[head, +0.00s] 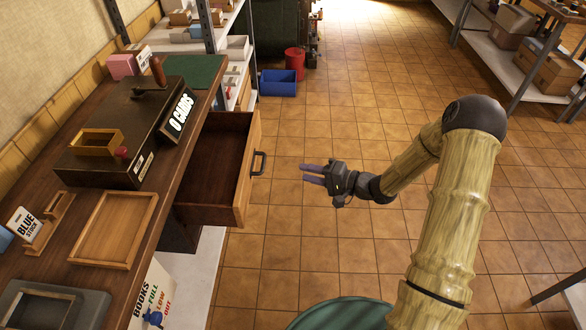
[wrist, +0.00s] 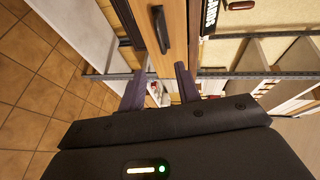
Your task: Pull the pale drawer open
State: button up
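The pale drawer (head: 247,170) stands pulled out from the dark wooden bench, its brown inside showing and looking empty. Its front carries a dark bar handle (head: 259,163). My gripper (head: 303,174) is to the right of the handle, apart from it, with its purple-grey fingers pointing at the drawer. In the wrist view my gripper's fingers (wrist: 160,84) are spread with nothing held between them. The handle also shows in the wrist view (wrist: 161,30), beyond the fingertips, on the pale drawer front (wrist: 174,35).
The bench top (head: 175,195) holds a dark press box (head: 110,140), a wooden tray (head: 118,228) and a sign reading "0 CARDS" (head: 180,114). A blue bin (head: 279,83) and a red bin (head: 294,62) stand farther back. The tiled floor right of the drawer is clear.

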jog(key=v, duration=0.3)
dwell(0.5)
